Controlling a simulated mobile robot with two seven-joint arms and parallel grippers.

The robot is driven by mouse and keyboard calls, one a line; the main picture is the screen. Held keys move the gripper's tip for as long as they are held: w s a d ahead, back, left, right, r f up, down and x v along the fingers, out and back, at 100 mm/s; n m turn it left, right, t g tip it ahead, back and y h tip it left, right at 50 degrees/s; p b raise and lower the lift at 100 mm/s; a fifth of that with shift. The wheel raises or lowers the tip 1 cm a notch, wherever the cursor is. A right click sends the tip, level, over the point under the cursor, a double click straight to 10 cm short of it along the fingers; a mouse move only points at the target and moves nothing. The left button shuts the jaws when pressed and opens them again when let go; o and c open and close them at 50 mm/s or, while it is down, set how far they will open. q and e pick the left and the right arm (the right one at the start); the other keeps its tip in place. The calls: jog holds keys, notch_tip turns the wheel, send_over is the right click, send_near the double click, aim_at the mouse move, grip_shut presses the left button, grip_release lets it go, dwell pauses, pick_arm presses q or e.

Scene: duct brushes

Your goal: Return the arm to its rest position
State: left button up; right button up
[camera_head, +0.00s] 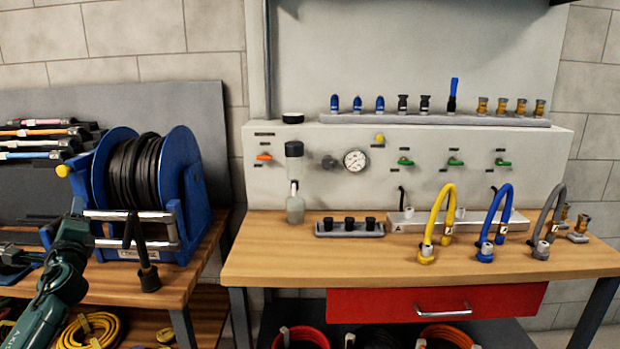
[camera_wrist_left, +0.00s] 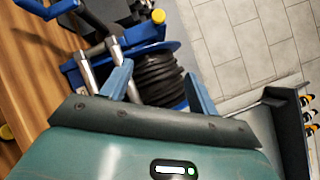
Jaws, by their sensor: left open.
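My left arm (camera_head: 62,268) comes in from the lower left in the head view, in front of the left bench and beside the blue hose reel. In the left wrist view my left gripper (camera_wrist_left: 157,90) has its two blue fingers spread apart, with nothing between them. The blue hose reel with black hose (camera_wrist_left: 160,78) lies beyond the fingers there, and the fingers hide part of it. In the head view the reel (camera_head: 135,178) stands upright on the left bench. My right gripper is not in view.
The wooden workbench (camera_head: 280,262) holds a yellow hose (camera_head: 435,212), a blue hose (camera_head: 495,222) and a grey hose (camera_head: 552,222). A pressure gauge (camera_head: 355,160) is on the panel behind.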

pick_arm(q)
jog(key=s+a+r+n+y, duration=0.1)
jog(key=s+a+r, duration=0.1)
jog(key=a+r, duration=0.3)
jog(key=d+f+n+g+h, duration=0.1)
jog(key=d+f+n+h, duration=0.8)
jog(key=d+f+n, duration=0.65)
jog(key=s+d+f+m+g+h, duration=0.3)
jog(key=s+d+f+m+h, duration=0.1)
jog(key=s+d+f, duration=1.1)
jog(key=s+d+n+g+h+p, duration=0.1)
jog(key=s+d+p, duration=0.2)
jog(key=s, duration=0.6)
jog(key=s+d+n+g+p, duration=0.1)
jog(key=s+d+p, duration=0.3)
jog(key=s+d, duration=0.4)
jog(key=shift+s+f+n+g+h, duration=0.3)
jog(key=shift+s+n+g+h, duration=0.1)
jog(key=shift+s, duration=0.2)
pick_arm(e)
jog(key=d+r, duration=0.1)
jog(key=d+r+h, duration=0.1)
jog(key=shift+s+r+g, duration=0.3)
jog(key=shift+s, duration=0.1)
